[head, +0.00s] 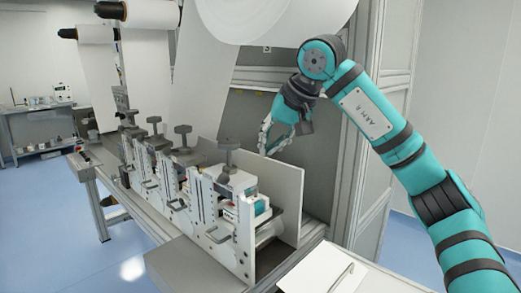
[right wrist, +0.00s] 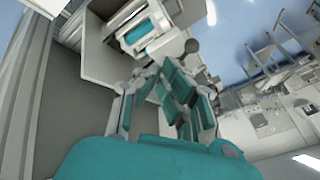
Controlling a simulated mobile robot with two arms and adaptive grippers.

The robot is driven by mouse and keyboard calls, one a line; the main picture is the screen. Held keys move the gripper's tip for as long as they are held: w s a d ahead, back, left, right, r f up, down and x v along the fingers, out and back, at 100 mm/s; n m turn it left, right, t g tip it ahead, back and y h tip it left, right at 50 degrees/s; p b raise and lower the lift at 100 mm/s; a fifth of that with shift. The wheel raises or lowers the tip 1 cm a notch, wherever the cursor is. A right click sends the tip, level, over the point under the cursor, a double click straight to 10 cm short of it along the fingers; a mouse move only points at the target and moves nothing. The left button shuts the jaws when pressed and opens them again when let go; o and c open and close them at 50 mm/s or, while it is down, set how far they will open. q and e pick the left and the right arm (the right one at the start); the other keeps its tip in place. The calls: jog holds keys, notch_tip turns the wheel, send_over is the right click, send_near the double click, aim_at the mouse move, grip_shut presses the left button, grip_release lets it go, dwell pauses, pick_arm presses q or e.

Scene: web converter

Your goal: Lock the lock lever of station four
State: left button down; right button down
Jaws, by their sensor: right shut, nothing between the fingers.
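A row of several white stations runs away from me on the left of the machine in the head view. The nearest station (head: 243,225) has a dark T-shaped handle (head: 229,144) on top and a thin metal loop (head: 219,236) on its front left. Similar handles and loops repeat on the stations behind it. I cannot tell which station is four or which part is its lock lever. My right gripper (head: 268,148) is shut and empty, above and behind the nearest station, apart from it. Its fingers (right wrist: 167,75) also show in the right wrist view. My left gripper is out of view.
A flat white panel (head: 284,203) stands right of the nearest station. A large white roll (head: 265,17) hangs above, with a white web (head: 200,80) descending from it. A grey cabinet frame (head: 362,130) stands close behind my right arm. Blue floor is clear at left.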

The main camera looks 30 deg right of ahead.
aim_at(227, 173)
jog(key=p+x, duration=0.1)
jog(key=x, duration=0.2)
jog(key=a+x, duration=0.1)
jog(key=x, duration=0.2)
jog(key=w+a+r+p+x, duration=0.1)
jog(key=x, duration=0.2)
jog(key=shift+w+f+p, duration=0.15)
jog(key=shift+f+p, duration=0.2)
jog(key=shift+f, duration=0.05)
jog(key=shift+w+a+f, duration=0.2)
jog(key=shift+w+a, duration=0.1)
jog(key=shift+a, duration=0.2)
